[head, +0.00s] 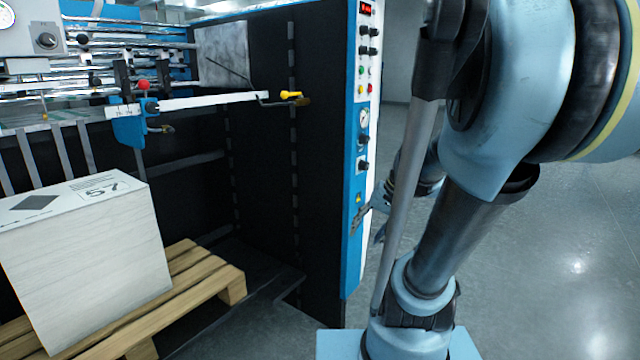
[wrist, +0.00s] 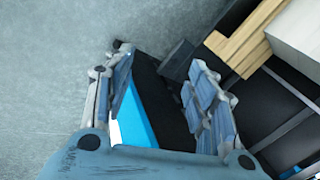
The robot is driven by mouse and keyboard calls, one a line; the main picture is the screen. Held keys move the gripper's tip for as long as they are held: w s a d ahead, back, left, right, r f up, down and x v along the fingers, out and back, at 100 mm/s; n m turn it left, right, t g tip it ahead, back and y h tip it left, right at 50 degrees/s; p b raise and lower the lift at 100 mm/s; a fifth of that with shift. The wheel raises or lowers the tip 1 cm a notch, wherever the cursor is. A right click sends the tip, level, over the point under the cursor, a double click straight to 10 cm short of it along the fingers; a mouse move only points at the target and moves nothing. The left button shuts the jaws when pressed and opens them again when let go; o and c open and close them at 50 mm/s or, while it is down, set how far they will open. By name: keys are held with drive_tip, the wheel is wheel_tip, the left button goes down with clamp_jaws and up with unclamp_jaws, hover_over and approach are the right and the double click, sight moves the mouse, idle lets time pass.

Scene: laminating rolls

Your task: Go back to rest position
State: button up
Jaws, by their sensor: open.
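My gripper (wrist: 160,92) is open in the wrist view, its two blue-grey fingers spread apart with nothing held between them. Behind the gap between the fingers shows part of the machine's blue and black side panel (wrist: 150,105). In the head view my arm fills the right side, folded, and my gripper (head: 378,212) shows partly behind it, beside the machine's control panel (head: 363,130). Most of the gripper is hidden by my arm there. Whether it touches the panel I cannot tell.
A paper stack (head: 85,260) marked 57 stands on a wooden pallet (head: 235,280) at the left; the pallet also shows in the wrist view (wrist: 245,38). A white bar (head: 215,101) with a yellow-handled lever (head: 291,95) crosses the machine's front. Grey floor (head: 560,270) is clear at right.

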drive_tip(key=s+d+f+n+h, duration=0.2)
drive_tip(key=s+d+f+h, duration=0.2)
drive_tip(key=s, duration=0.5)
drive_tip(key=shift+s+d+f+n, duration=0.2)
drive_tip(key=shift+d+n, duration=0.2)
drive_tip(key=shift+d, duration=0.3)
drive_tip(key=shift+w+f, duration=0.2)
drive_tip(key=shift+w, duration=0.25)
idle(0.5)
